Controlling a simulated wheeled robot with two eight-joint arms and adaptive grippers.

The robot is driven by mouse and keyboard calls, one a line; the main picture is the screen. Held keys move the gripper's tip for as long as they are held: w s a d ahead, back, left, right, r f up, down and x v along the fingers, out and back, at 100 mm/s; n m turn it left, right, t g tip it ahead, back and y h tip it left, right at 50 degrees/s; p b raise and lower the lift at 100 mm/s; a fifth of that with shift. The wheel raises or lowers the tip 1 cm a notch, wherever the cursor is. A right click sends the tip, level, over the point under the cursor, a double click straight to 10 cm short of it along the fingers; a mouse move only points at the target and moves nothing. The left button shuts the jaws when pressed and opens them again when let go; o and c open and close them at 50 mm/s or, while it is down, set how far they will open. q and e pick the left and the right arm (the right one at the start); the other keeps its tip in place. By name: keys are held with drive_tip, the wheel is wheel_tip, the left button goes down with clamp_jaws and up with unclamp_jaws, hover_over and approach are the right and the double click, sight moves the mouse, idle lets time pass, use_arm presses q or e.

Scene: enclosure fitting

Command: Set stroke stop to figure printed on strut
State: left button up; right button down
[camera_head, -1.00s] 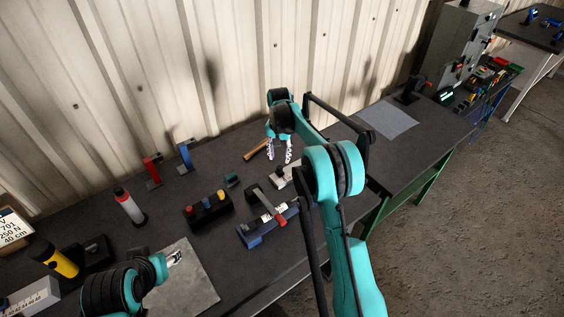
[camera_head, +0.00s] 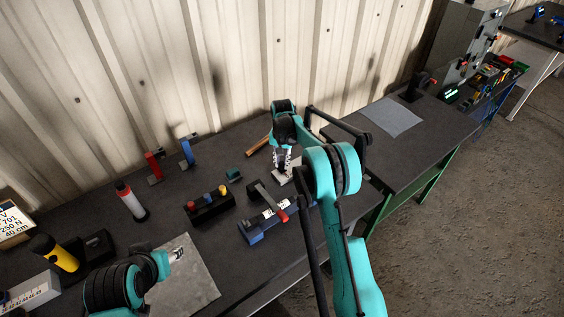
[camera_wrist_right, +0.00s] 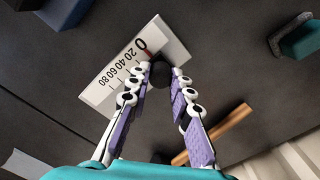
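A white scale plate (camera_wrist_right: 120,75) printed 0, 20, 40, 60, 80 lies under my right gripper. It also shows in the head view (camera_head: 279,180), partly covered. A dark round knob (camera_wrist_right: 158,74) sits by the 0 end, with a small reddish mark (camera_wrist_right: 147,54) beside it. My right gripper (camera_wrist_right: 162,72) is open, its fingertips on either side of the knob; whether they touch it is unclear. My left gripper (camera_head: 178,255) is over a grey plate (camera_head: 196,287), its fingers too small to read. A sign (camera_head: 13,222) at the left reads "701", "250 N", "40 cm"; no printed strut is clearly readable.
A blue clamp-like fixture (camera_head: 256,232), a black block with coloured buttons (camera_head: 208,208) and a red-topped white cylinder (camera_head: 131,202) stand on the dark bench. A wooden stick (camera_head: 258,146) lies behind the right gripper. Grey sheet (camera_head: 390,117) lies on the clear right part.

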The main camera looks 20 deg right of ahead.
drive_tip(key=w+d, duration=0.1)
drive_tip(key=d, duration=0.4)
drive_tip(key=w+d, duration=0.1)
drive_tip(key=d, duration=0.1)
drive_tip(key=shift+w+d, duration=0.3)
drive_tip(key=shift+w, duration=0.05)
drive_tip(key=c, duration=1.3)
unclamp_jaws()
drive_tip(key=shift+c, duration=0.2)
wheel_tip(320, 180, up, 12)
